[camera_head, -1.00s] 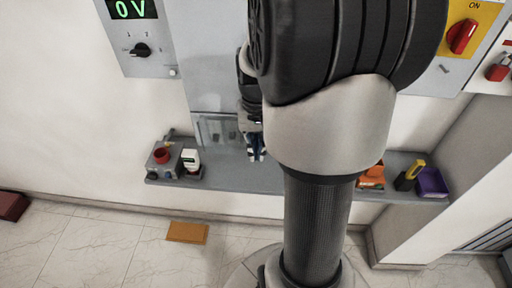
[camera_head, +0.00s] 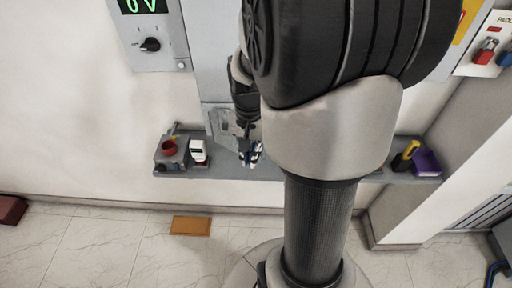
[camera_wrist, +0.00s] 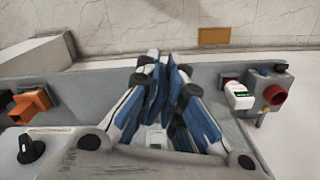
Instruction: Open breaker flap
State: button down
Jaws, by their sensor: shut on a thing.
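The breaker flap (camera_head: 221,122) is a thin, greyish see-through panel on the lower part of the grey cabinet, seen left of my arm in the head view. It appears tilted out from the cabinet front. My gripper (camera_head: 250,158) is at its lower right side, above the shelf. In the wrist view my gripper (camera_wrist: 168,68) has its blue-padded fingers close together, shut on what appears to be the flap's edge. The exact contact is hidden by the fingers. A small white part shows between the finger bases. My arm hides the right side of the cabinet.
A grey shelf (camera_head: 215,171) runs below the cabinet. It holds a white meter (camera_head: 198,151) and a red-button box (camera_head: 170,152) at left, and a purple bin (camera_head: 426,163) at right. An orange block (camera_wrist: 32,105) and a black knob (camera_wrist: 31,149) show in the wrist view.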

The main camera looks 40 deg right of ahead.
jog(key=w+a+m+p, duration=0.1)
jog(key=w+a+m, duration=0.4)
jog(key=a, duration=0.3)
jog(key=w+a+m+p, duration=0.2)
jog(key=w+a+m, duration=0.3)
jog(key=a+m, duration=0.1)
jog(key=shift+a+r+m, duration=0.2)
jog(key=shift+a+m, duration=0.2)
jog(key=shift+a, duration=0.45)
jog(key=c, duration=1.8)
grip_release()
jog(key=shift+w, duration=0.1)
jog(key=shift+o, duration=0.4)
jog(key=shift+d+f, duration=0.1)
jog(key=shift+d, duration=0.1)
jog(key=shift+a, duration=0.1)
jog(key=shift+s, duration=0.2)
notch_tip(320, 180, up, 12)
